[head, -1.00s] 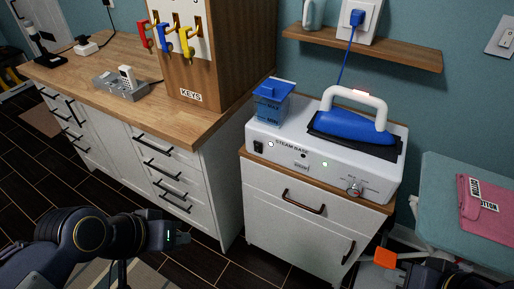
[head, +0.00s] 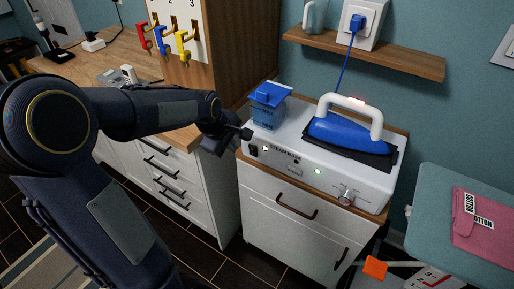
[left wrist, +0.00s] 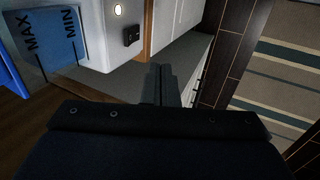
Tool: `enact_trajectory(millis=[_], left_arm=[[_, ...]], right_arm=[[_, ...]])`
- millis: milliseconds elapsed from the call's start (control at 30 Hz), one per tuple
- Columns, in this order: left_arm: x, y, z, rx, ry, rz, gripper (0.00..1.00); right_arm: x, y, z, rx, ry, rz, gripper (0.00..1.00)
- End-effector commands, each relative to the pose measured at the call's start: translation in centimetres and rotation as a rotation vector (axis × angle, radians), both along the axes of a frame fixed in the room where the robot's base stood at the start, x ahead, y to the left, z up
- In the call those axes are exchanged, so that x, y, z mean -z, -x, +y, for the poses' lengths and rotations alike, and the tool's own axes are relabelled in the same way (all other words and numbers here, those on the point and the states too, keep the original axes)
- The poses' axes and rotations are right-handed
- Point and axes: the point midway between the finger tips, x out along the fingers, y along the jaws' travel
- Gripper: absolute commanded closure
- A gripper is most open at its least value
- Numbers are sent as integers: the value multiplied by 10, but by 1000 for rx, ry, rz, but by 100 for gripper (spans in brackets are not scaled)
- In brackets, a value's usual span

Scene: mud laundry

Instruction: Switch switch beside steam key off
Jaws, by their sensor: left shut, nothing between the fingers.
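The white steam base (head: 340,186) stands on the white cabinet. A small black rocker switch (head: 253,151) sits at the left end of its front face; it also shows in the left wrist view (left wrist: 132,36), with a round lit lamp (left wrist: 118,10) beside it. I cannot tell the rocker's position. A green light (head: 318,171) glows on the front. My left gripper (head: 245,134) is shut and empty, just left of and slightly above the switch, apparently apart from it. Its fingers (left wrist: 160,84) show in the left wrist view. My right gripper is not in view.
A blue water tank (head: 268,106) stands on the base's left end, close to my left gripper. A blue iron (head: 345,132) rests on top. Red, blue and yellow keys (head: 163,40) hang on the wooden box. The ironing board (head: 430,205) is at right.

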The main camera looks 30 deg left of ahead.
Motion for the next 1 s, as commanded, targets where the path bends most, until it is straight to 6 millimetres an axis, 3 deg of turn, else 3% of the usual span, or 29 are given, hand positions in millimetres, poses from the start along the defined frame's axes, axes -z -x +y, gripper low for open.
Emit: enact_trajectory(millis=[367,833,1000], left_arm=[[8,-3,-1,3,1,2,100],[93,-40,-4,2,2,5,100],[86,-67,-6,4,0,-1,100]], right_arm=[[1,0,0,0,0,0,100],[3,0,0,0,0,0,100],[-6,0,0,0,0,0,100]])
